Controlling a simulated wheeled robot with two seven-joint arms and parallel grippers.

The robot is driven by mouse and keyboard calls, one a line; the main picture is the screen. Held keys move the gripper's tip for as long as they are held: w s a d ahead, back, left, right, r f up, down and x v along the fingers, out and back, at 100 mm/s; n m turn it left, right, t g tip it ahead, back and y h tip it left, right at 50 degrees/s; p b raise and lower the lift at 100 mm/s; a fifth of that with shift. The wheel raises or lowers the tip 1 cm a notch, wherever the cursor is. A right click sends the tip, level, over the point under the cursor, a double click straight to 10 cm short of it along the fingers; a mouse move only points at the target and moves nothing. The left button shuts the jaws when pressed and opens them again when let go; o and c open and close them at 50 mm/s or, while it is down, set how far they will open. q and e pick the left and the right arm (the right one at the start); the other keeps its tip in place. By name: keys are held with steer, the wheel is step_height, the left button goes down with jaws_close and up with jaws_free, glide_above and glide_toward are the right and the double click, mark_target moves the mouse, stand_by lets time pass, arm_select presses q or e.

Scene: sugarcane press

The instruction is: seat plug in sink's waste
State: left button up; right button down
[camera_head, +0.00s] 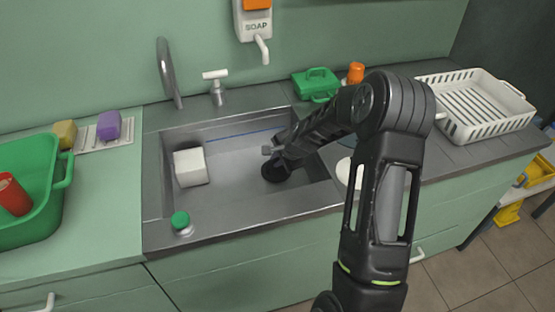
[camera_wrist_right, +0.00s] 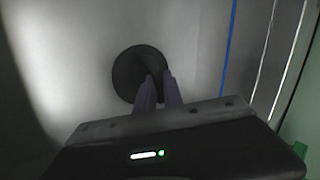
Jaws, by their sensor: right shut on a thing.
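The plug is a black round disc (camera_head: 272,174) low in the steel sink (camera_head: 225,190), right of its middle. In the right wrist view the dark disc (camera_wrist_right: 127,73) lies at the fingertips, with a raised grip between them. My right gripper (camera_head: 277,160) reaches in from the right and is shut on the plug; its fingers (camera_wrist_right: 158,84) point at the disc. The sink's waste cannot be made out; the plug may cover it. I cannot tell whether the plug touches the sink floor. My left gripper is not in view.
A white block (camera_head: 190,167) stands in the sink's left part. A green-topped item (camera_head: 180,220) is on the front rim. The tap (camera_head: 168,75) rises behind. A green tub (camera_head: 40,220) is left; a white rack (camera_head: 475,105) is right.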

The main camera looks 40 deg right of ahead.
steer(key=shift+s+f, duration=0.1)
steer(key=shift+f, duration=0.15)
stand_by(0.5)
steer(key=c, duration=1.4)
jaws_free()
steer(key=shift+f, duration=0.1)
steer(key=v, duration=0.8)
steer(key=shift+p, duration=0.3)
steer(key=shift+w, duration=0.25)
